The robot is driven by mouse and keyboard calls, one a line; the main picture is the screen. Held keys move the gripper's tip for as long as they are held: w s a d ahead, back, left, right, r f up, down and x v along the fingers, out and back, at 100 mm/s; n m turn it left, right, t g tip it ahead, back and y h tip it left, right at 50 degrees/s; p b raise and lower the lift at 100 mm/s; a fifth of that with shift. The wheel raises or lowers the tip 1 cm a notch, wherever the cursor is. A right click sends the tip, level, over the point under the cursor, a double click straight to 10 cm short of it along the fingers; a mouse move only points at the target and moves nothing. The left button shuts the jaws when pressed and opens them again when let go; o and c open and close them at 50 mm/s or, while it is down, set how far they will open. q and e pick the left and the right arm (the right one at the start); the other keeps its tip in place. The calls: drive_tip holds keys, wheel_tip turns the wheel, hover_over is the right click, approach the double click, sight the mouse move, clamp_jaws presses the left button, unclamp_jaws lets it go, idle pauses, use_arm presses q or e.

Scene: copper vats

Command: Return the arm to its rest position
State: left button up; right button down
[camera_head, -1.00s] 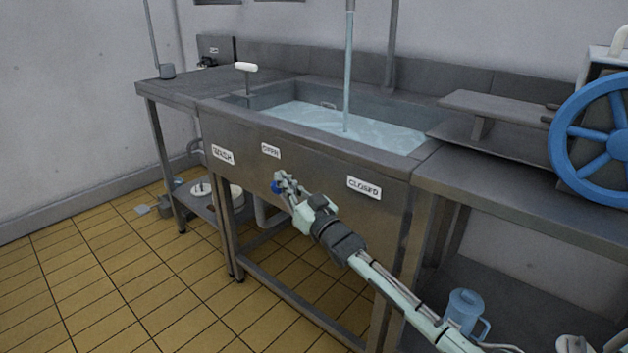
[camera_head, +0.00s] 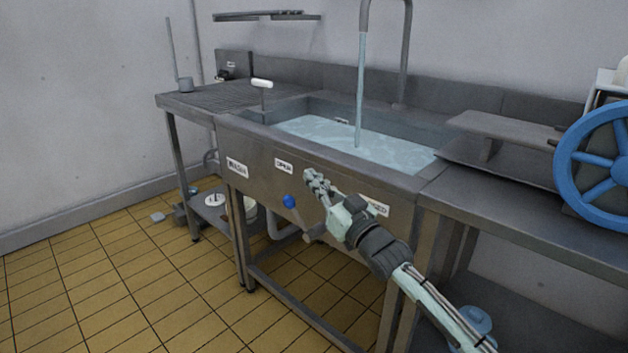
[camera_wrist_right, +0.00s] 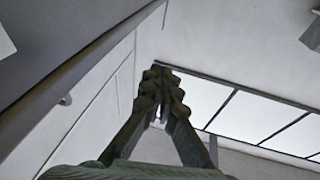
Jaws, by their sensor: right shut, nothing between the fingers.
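My right arm (camera_head: 430,293) reaches in from the lower right in the head view. My right gripper (camera_head: 316,180) is shut and empty in front of the sink's front panel, between the OPEN label (camera_head: 284,166) and the partly covered CLOSED label (camera_head: 374,205). A blue knob (camera_head: 289,201) on the panel sits just left of and below the gripper, apart from it in the picture. In the right wrist view the fingers (camera_wrist_right: 160,82) meet at their tips with nothing between them. My left gripper is not in view.
Water runs from the tap (camera_head: 361,80) into the sink (camera_head: 300,128), which holds water. A blue wheel (camera_head: 600,165) stands on the counter at the right. A blue jug (camera_head: 477,322) is low at the right. The tiled floor (camera_head: 120,285) at left is clear.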

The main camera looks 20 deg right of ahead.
drive_tip(key=s+f+g+h, duration=0.2)
drive_tip(key=s+f+g, duration=0.25)
drive_tip(key=f, duration=0.85)
drive_tip(key=s+f+g+h, duration=0.1)
drive_tip(key=s+f+g, duration=0.4)
drive_tip(key=f, duration=0.9)
drive_tip(key=s+f+g, duration=0.2)
drive_tip(key=s+f, duration=0.3)
drive_tip(key=s, duration=0.4)
drive_tip(key=s+f+g+h, duration=0.1)
drive_tip(key=s+f+g, duration=0.2)
drive_tip(key=s+f, duration=0.3)
drive_tip(key=s+f+g+h, duration=0.1)
drive_tip(key=s+f+g, duration=0.2)
drive_tip(key=s+f, duration=0.3)
drive_tip(key=s+a, duration=0.1)
drive_tip(key=s, duration=0.4)
drive_tip(key=shift+s+f, duration=0.15)
drive_tip(key=shift+s, duration=0.15)
